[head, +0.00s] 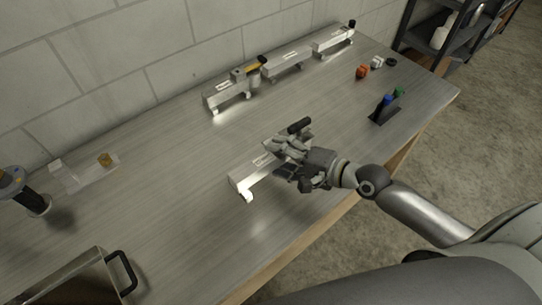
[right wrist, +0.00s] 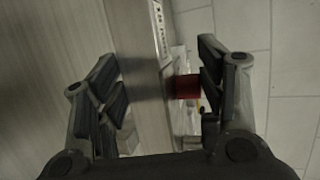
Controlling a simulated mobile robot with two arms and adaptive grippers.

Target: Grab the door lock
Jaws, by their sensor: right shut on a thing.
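A silver, bar-shaped aluminium lock (head: 243,182) lies on the near middle of the grey bench, with a label on its side and a black cylinder (head: 299,125) at its far end. My right gripper (head: 290,148) is over its middle and shut on it, hiding part of the bar. In the right wrist view the bar (right wrist: 145,65) runs between the fingers of the right gripper (right wrist: 158,85). A red block (right wrist: 187,87) shows between the bar and the right-hand finger. My left gripper is not in view.
Several similar silver units (head: 287,63) stand in a row along the block wall. A dark holder (head: 384,109) with blue and green tops and small orange and white parts are at the right. A metal box (head: 75,283) with a black handle is at the lower left.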

